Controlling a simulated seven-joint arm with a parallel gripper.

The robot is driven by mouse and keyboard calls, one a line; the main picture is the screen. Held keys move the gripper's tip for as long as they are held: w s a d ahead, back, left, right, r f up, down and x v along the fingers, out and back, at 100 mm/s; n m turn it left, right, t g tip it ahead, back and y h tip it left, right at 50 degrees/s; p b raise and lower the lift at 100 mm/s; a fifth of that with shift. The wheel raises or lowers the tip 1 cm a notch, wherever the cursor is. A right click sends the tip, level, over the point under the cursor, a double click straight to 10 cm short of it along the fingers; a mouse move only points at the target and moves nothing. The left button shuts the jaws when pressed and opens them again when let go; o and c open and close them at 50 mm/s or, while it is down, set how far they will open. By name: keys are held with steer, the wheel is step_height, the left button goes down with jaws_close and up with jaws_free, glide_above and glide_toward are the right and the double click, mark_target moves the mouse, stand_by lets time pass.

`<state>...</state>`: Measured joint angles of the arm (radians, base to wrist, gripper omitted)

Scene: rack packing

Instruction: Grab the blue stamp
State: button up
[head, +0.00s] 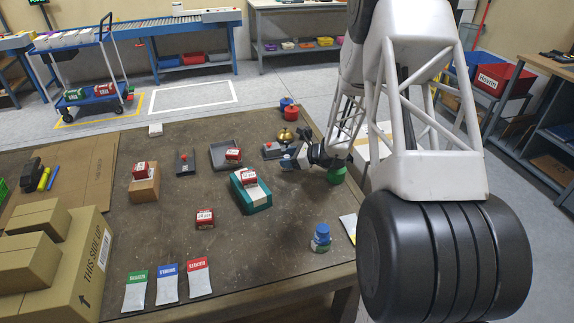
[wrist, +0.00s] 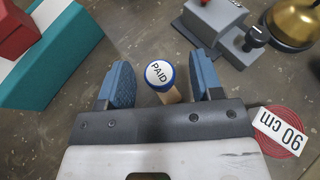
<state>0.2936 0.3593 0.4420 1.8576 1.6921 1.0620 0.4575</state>
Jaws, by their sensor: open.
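The blue stamp (wrist: 160,75) shows in the wrist view with a white round top marked PAID, a blue rim and a pale wooden shaft. It stands between the two blue-padded fingers of my gripper (wrist: 163,82), with a visible gap on each side. The fingers are open, and neither appears to touch it. In the head view my gripper (head: 298,158) is low over the right part of the table (head: 255,230). I cannot make out the stamp there.
A teal box with a white top (wrist: 65,55) lies left of my gripper. A grey device (wrist: 215,28) and a brass bell (wrist: 292,22) stand beyond it. A "90 cm" label (wrist: 280,132) lies at right. A blue-capped bottle (head: 320,240) stands near the table's front right.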

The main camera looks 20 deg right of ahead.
steer(key=shift+x, duration=1.15)
steer(key=c, duration=1)
